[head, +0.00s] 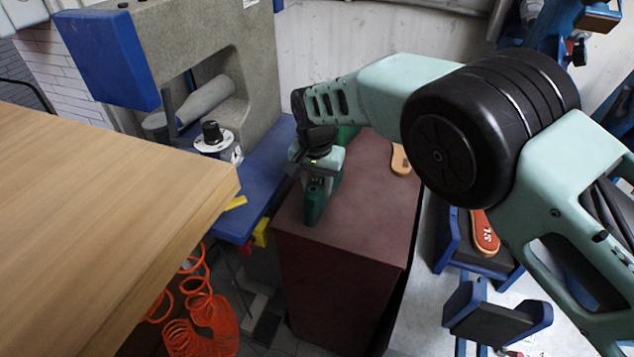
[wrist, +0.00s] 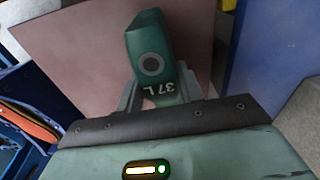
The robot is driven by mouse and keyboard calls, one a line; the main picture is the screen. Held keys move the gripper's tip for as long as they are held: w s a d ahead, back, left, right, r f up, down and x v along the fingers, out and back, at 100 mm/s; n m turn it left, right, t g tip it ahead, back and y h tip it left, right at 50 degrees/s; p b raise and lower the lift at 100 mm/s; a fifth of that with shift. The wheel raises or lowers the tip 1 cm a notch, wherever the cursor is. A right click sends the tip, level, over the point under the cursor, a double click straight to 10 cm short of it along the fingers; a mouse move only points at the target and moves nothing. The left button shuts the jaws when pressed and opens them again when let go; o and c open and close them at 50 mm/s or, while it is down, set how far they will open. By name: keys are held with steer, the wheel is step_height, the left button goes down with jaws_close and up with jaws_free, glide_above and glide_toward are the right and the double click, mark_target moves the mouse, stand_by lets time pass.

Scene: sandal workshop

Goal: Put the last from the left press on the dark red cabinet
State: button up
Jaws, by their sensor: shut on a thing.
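A green last (head: 314,205), marked "37 L" in the wrist view (wrist: 150,50), is held in my gripper (head: 318,172). The gripper's fingers (wrist: 158,84) are shut on it. The last hangs over the left part of the dark red cabinet's top (head: 365,205), which also fills the background of the wrist view (wrist: 80,45). I cannot tell whether the last touches the top. The left press (head: 258,60), a grey frame with blue parts, stands behind and left of the cabinet.
A tan sole (head: 400,160) lies on the cabinet's back right. A green thing (head: 347,134) shows partly behind my gripper. A wooden table (head: 90,190) fills the left front. Blue supports, one under an orange-red sole (head: 484,232), stand right of the cabinet. The cabinet's front top is clear.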

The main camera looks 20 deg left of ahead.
steer(key=shift+f, duration=0.3)
steer(key=o, duration=1.1)
steer(key=shift+b, duration=0.3)
steer(key=r+b, duration=0.1)
steer(key=r, duration=0.4)
steer(key=r+b, duration=0.1)
steer(key=r, duration=0.5)
steer(key=r+b, duration=0.1)
steer(key=r, duration=0.5)
steer(key=shift+s+d+r, duration=0.1)
steer(key=shift+s+r, duration=0.15)
steer(key=shift+s, duration=0.1)
steer(key=s+d+r+n+g+y, duration=0.1)
steer(key=s+d+r, duration=0.1)
steer(key=d, duration=0.6)
steer(key=s+d+f+n, duration=0.1)
steer(key=s+d+n, duration=0.1)
steer(key=s+d, duration=0.6)
steer(key=s+d+f+n, duration=0.1)
steer(key=s+d+n, duration=0.1)
steer(key=s+d, duration=0.6)
steer(key=s+d+f+n, duration=0.2)
steer(key=s+d, duration=0.6)
steer(key=d, duration=0.1)
steer(key=shift+s+d, duration=0.35)
steer(key=shift+d, duration=0.05)
